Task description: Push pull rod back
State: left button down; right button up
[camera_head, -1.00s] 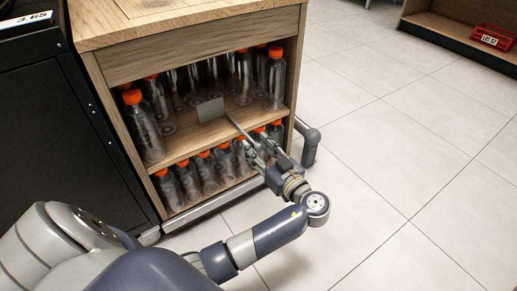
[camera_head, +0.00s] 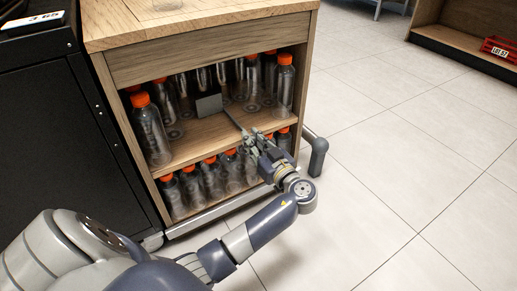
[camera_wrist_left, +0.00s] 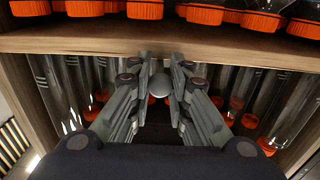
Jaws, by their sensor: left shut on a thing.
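The pull rod is a thin grey bar (camera_head: 233,120) with a flat grey plate (camera_head: 209,105) at its far end. The plate stands over the cabinet's upper shelf, among the bottles. My left gripper (camera_head: 250,139) is shut on the near end of the rod, at the cabinet's open front. In the left wrist view, the rod's round end (camera_wrist_left: 160,82) shows between the two fingers, and the rest of the rod is hidden. My right gripper is in neither view.
Clear bottles with orange caps (camera_head: 149,130) stand around the plate on the upper shelf, and more (camera_head: 192,187) stand on the lower shelf. A grey rail (camera_head: 317,157) projects at the cabinet's right side. A black cabinet (camera_head: 55,125) stands left. Floor to the right is open.

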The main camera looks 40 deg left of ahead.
pick_arm(q)
jog(key=c, duration=1.5)
grip_release()
jog(key=shift+o, duration=0.2)
jog(key=v, duration=1.2)
